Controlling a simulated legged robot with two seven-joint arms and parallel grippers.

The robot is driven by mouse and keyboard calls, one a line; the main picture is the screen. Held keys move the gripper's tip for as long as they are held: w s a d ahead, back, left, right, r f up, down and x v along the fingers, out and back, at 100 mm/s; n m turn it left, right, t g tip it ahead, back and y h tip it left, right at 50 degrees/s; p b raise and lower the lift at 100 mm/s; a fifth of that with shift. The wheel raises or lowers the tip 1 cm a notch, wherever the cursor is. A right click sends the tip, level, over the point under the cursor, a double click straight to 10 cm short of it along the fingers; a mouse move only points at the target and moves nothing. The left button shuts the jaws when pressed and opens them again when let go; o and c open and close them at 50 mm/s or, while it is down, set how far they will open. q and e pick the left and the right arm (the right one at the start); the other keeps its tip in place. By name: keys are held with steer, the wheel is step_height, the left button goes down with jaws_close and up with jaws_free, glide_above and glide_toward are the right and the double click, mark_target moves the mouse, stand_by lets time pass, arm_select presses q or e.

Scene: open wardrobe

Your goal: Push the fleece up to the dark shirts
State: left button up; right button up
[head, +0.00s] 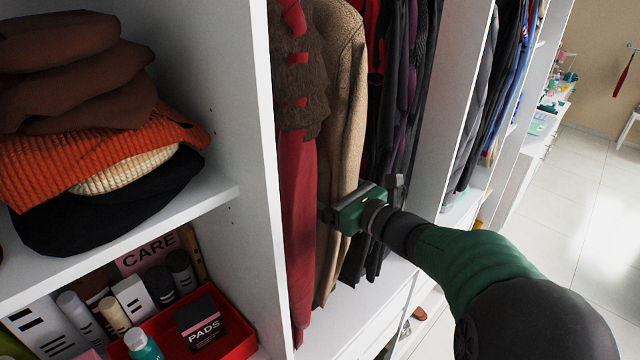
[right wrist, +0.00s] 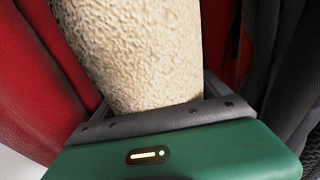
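The fleece (head: 343,100) is a tan, textured garment hanging in the wardrobe's middle bay. The dark shirts (head: 398,120) hang to its right, black with some purple. My right gripper (head: 357,198) is at the fleece's lower part, fingers spread wide apart on either side of it. In the right wrist view the fleece (right wrist: 135,50) fills the space between the fingers, close to the palm. Dark cloth (right wrist: 290,75) shows at the right there. The fingertips are largely hidden by cloth. My left gripper is out of view.
A red garment (head: 302,210) with a brown furry piece (head: 298,75) hangs left of the fleece, beside a white divider (head: 262,150). Folded clothes (head: 95,130) and a red box (head: 235,340) fill the left shelves. More clothes (head: 495,90) hang beyond the right divider.

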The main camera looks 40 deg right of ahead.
mark_target(335, 188)
steer(key=shift+s+d+r, duration=0.15)
steer(key=shift+s+r, duration=0.05)
steer(key=shift+s, duration=0.45)
steer(key=shift+s+d+r, duration=0.15)
steer(key=shift+s+r, duration=0.05)
steer(key=shift+s, duration=0.4)
steer(key=c, duration=0.5)
steer(key=shift+s+d, duration=0.15)
steer(key=shift+s, duration=0.2)
steer(key=shift+c, duration=2.2)
steer(key=shift+w+a+f, duration=0.2)
steer(key=shift+w+f, duration=0.05)
steer(key=shift+w, duration=0.5)
steer(key=c, duration=0.7)
jaws_close()
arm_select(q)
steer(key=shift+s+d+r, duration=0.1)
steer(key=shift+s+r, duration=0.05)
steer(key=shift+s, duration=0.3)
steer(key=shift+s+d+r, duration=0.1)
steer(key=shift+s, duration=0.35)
arm_select(e)
steer(key=shift+s, duration=0.2)
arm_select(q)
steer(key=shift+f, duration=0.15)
arm_select(e)
steer(key=shift+w+d, duration=0.1)
steer(key=shift+d, duration=0.35)
